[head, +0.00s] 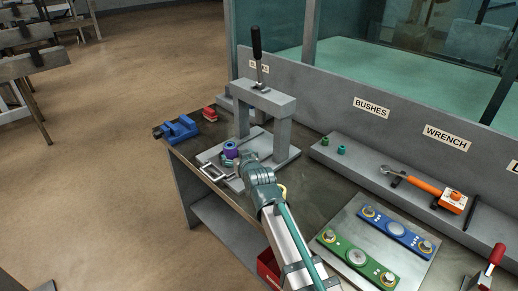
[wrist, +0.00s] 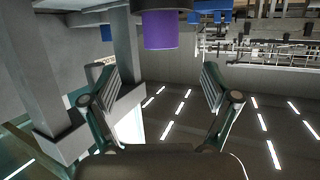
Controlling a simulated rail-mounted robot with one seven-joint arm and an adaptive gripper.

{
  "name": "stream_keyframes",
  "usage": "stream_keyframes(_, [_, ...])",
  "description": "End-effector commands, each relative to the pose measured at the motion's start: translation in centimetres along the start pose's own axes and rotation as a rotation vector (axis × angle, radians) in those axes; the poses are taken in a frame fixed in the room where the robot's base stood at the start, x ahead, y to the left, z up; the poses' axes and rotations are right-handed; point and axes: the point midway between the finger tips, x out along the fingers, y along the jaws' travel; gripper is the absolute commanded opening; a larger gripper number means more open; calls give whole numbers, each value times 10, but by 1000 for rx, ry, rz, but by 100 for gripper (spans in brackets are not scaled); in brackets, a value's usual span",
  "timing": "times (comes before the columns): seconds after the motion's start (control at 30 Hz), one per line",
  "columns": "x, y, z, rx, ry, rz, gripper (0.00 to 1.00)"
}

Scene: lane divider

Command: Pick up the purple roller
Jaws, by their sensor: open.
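The purple roller (head: 231,149) stands on the grey base of the lever press (head: 265,98), in front of the press's uprights. In the wrist view the purple roller (wrist: 161,29) is at the top centre, just beyond the fingertips and roughly in line with the gap between them. My gripper (wrist: 158,82) is open, with one finger on each side of an empty gap. In the head view my gripper (head: 240,164) is close beside the roller on its near side, and my wrist partly covers that area. I see no contact with the roller.
A blue vise (head: 178,129) and a red block (head: 210,113) are at the table's left end. Green bushes (head: 341,149), an orange-handled wrench (head: 425,186) and a plate with blue and green (head: 357,257) bars lie to the right.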

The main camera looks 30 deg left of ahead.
Motion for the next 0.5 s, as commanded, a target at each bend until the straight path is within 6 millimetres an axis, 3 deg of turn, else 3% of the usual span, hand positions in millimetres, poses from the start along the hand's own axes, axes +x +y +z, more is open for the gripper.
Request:
stream_keyframes(0.17, [8, 1, -8, -7, 34, 4, 87])
stream_keyframes(0.5, [53, 2, -8, -9, 30, 4, 87])
